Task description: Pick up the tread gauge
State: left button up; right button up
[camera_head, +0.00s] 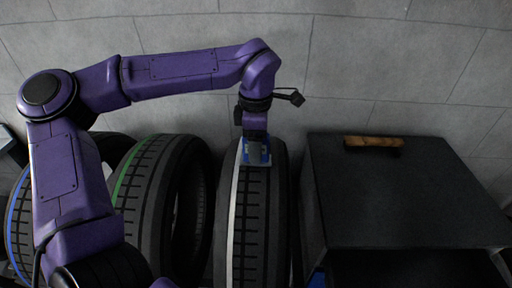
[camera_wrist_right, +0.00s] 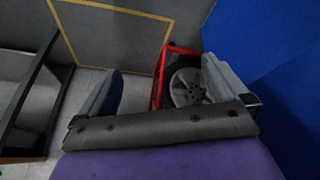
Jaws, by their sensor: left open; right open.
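A small blue thing with a pale base, which I take to be the tread gauge (camera_head: 265,152), sits on top of the tyre with the white stripe (camera_head: 256,225) in the head view. My left gripper (camera_head: 256,156) comes down from above right at it. Its jaws are open, and its grey fingers hide part of the blue thing. I cannot tell whether they touch it. My right gripper (camera_wrist_right: 163,88) shows in its wrist view with its two grey fingers wide apart and nothing between them. The gauge does not show in that view.
A tyre with a green stripe (camera_head: 140,185) and one with a blue stripe (camera_head: 18,225) stand to the left. A dark cabinet (camera_head: 400,205) on the right bears a wooden-handled tool (camera_head: 372,142). The wrist view shows a red frame (camera_wrist_right: 159,75) around a grey wheel (camera_wrist_right: 187,87).

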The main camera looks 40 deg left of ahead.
pick_arm(q)
jog(key=shift+s+r, duration=0.1)
jog(key=shift+s, duration=0.05)
jog(key=c, duration=1.1)
jog(key=shift+w+r, duration=0.2)
jog(key=shift+r, duration=0.15)
jog(key=r, duration=0.2)
jog(key=shift+s+d+r, duration=0.1)
jog(key=shift+s+r, duration=0.1)
jog(key=shift+r, duration=0.2)
jog(key=s+d+r+b, duration=0.3)
jog(key=s+r, duration=0.6)
jog(key=s, duration=0.4)
jog(key=shift+d+r+b, duration=0.2)
jog(key=shift+d+b, duration=0.1)
jog(key=shift+d, duration=0.4)
